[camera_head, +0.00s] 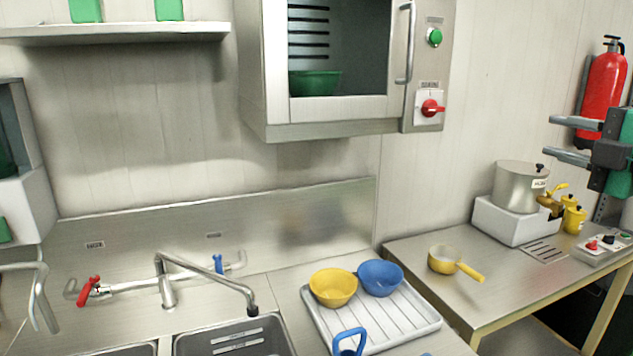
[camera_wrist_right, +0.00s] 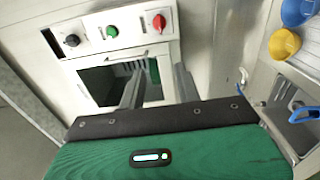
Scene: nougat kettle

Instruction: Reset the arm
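My right gripper (camera_head: 549,135) is high at the right edge of the head view, in front of the wall near the fire extinguisher. Its two grey fingers point left, stand apart and have nothing between them. In the right wrist view the fingers of my right gripper (camera_wrist_right: 157,88) also stand apart and empty, with a dark-windowed cabinet behind them. My left gripper does not show in either view. The metal kettle (camera_head: 514,187) stands upright on a white base on the right table, below and left of my right gripper, not touched by it.
A wall oven (camera_head: 334,112) holds a green bowl (camera_head: 317,83). A yellow bowl (camera_head: 333,287) and a blue bowl (camera_head: 380,278) are on a white drain tray (camera_head: 402,325). A yellow pan (camera_head: 445,258) sits on the right table (camera_head: 500,290). The fire extinguisher (camera_head: 603,85) hangs near my right gripper.

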